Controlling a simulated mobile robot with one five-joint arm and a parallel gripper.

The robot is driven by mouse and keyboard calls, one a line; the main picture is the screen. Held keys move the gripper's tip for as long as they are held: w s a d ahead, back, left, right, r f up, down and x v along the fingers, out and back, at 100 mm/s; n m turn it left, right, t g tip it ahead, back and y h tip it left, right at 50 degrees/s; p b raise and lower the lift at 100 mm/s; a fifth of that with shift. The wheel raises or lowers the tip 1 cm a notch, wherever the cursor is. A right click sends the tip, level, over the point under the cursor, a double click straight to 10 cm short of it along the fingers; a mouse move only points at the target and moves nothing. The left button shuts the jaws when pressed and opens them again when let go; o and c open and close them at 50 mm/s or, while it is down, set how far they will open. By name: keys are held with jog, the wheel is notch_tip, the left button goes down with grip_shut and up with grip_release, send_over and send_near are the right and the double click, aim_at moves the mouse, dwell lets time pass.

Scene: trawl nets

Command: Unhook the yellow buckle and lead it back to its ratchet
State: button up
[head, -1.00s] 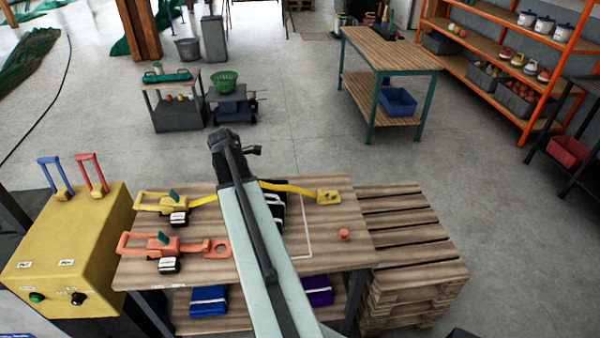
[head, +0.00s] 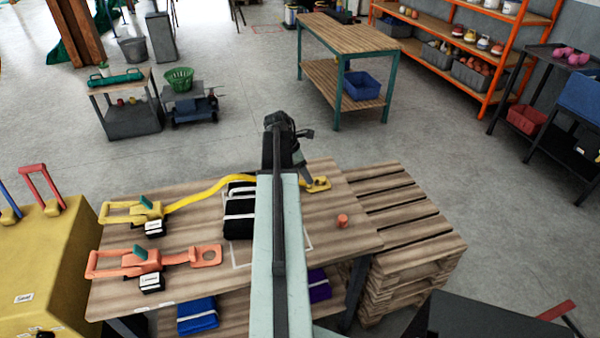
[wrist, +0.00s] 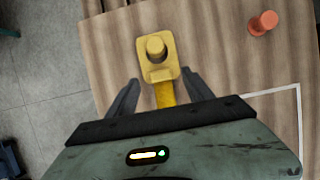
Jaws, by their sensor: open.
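The yellow buckle (head: 318,185) lies at the far right part of the wooden table, at the end of a yellow strap (head: 190,190). In the wrist view the buckle (wrist: 157,50) sits around a yellow peg (wrist: 156,47). My gripper (wrist: 156,85) is open, its fingers on either side of the strap just behind the buckle; it also shows in the head view (head: 308,178). I cannot tell its height above the table. The yellow ratchet (head: 135,212) sits at the table's left, joined to the strap. My arm hides part of the strap.
An orange ratchet (head: 125,262) with its own buckle (head: 207,255) lies in front of the yellow one. An orange peg (head: 342,221) stands at the right. Pallets (head: 405,225) adjoin the table.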

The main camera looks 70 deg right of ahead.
jog(key=b+x, duration=0.1)
jog(key=x, duration=0.2)
jog(key=shift+f+b, duration=0.1)
jog(key=shift+b, duration=0.2)
grip_shut()
jog(key=shift+s, duration=0.1)
jog(key=shift+s+d, duration=0.25)
jog(key=shift+d, duration=0.05)
jog(key=shift+r, duration=0.25)
jog(key=shift+r+p, duration=0.5)
jog(key=shift+p, duration=0.2)
